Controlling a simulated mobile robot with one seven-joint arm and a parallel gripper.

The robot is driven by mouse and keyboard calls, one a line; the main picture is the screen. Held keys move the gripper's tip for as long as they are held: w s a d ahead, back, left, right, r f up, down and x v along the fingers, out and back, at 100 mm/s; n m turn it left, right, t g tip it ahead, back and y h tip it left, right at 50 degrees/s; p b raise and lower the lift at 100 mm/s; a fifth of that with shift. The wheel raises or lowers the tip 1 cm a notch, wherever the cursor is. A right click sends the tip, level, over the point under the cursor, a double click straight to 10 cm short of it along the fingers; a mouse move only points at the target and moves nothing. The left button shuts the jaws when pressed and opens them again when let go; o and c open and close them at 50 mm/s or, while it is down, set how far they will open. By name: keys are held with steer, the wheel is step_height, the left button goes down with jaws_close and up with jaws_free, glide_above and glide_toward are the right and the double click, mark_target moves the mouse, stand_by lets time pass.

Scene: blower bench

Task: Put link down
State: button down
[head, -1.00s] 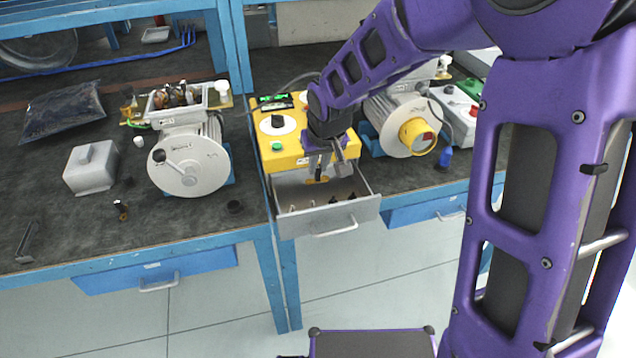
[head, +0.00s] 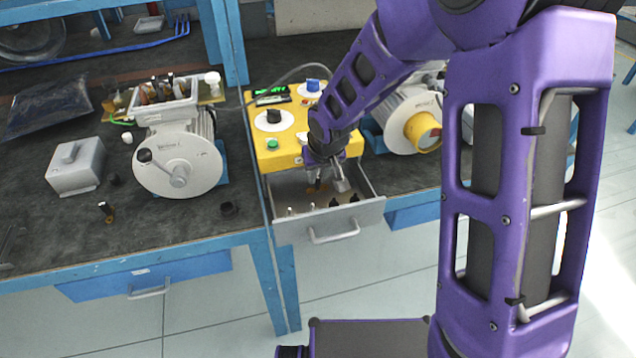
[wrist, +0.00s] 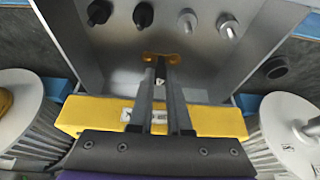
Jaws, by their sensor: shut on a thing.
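My gripper (head: 326,184) points down into the open grey drawer (head: 350,216) under the yellow control box (head: 262,155). In the wrist view my gripper (wrist: 161,66) is shut on a small brass-coloured link (wrist: 175,58), whose ends stick out on both sides of the fingertips. The link is over the drawer's inside. I cannot tell whether it touches the drawer floor. Along the drawer's front stand several small pegs, two black (wrist: 143,14) and two silver (wrist: 187,20).
Left of the drawer, a grey motor (head: 180,165) with an open terminal box stands on the bench, with a grey box (head: 76,165) beside it. Another motor (head: 408,120) stands to the right. A small black ring (head: 229,209) lies near the bench edge.

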steer(key=shift+f, duration=0.85)
steer(key=shift+f+b, duration=0.4)
steer(key=shift+b, duration=0.05)
steer(key=c, duration=0.9)
jaws_free()
steer(key=shift+r, duration=0.1)
steer(key=shift+o, duration=0.2)
steer(key=shift+r, duration=0.1)
steer(key=shift+r+p, duration=0.35)
steer(key=shift+p, duration=0.15)
steer(key=p+v, duration=0.3)
steer(key=v, duration=0.8)
steer(key=shift+r+p, duration=0.3)
steer(key=shift+r, duration=0.05)
